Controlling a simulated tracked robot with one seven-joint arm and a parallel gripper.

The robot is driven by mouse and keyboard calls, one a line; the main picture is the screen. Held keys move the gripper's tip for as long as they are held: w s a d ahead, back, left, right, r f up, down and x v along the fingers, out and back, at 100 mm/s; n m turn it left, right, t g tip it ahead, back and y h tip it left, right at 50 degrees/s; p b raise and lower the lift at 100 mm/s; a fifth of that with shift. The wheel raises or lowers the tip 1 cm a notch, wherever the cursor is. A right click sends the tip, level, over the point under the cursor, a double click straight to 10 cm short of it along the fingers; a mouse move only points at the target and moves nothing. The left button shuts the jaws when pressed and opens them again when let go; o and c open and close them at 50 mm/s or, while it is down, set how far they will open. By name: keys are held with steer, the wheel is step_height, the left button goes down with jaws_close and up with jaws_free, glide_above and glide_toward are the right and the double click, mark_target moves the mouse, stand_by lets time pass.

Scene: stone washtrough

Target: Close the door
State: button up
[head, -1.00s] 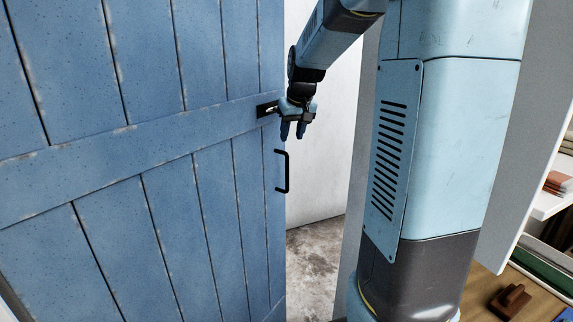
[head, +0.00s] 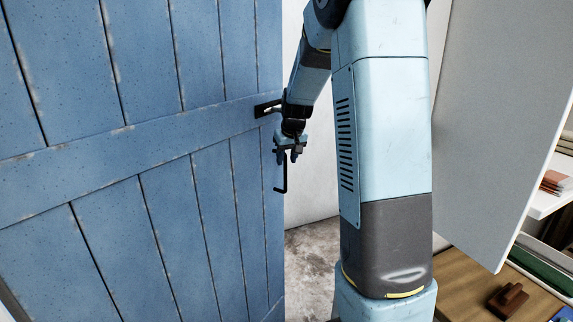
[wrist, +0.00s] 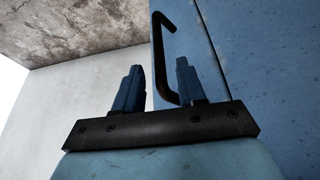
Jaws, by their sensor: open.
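The blue plank door (head: 110,170) fills the left of the head view and stands open, with its free edge near the middle. A black latch (head: 267,109) sits on its cross rail near that edge. A black pull handle (head: 285,188) is below the latch, its upper part hidden behind my gripper. My gripper (head: 288,157) is open and empty, in front of the handle's upper part. In the wrist view the two blue fingers (wrist: 160,88) are spread, and the handle (wrist: 180,60) rises beyond the right finger. I cannot tell whether they touch.
A white wall (head: 310,190) and bare concrete floor (head: 312,260) show beyond the door edge. A grey panel (head: 490,130) stands at the right. Behind it are a shelf (head: 550,195) and a wooden surface (head: 465,270) with a brown block (head: 508,299).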

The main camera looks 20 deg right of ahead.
mark_target(286, 161)
steer(key=shift+x, duration=1.8)
jaws_close()
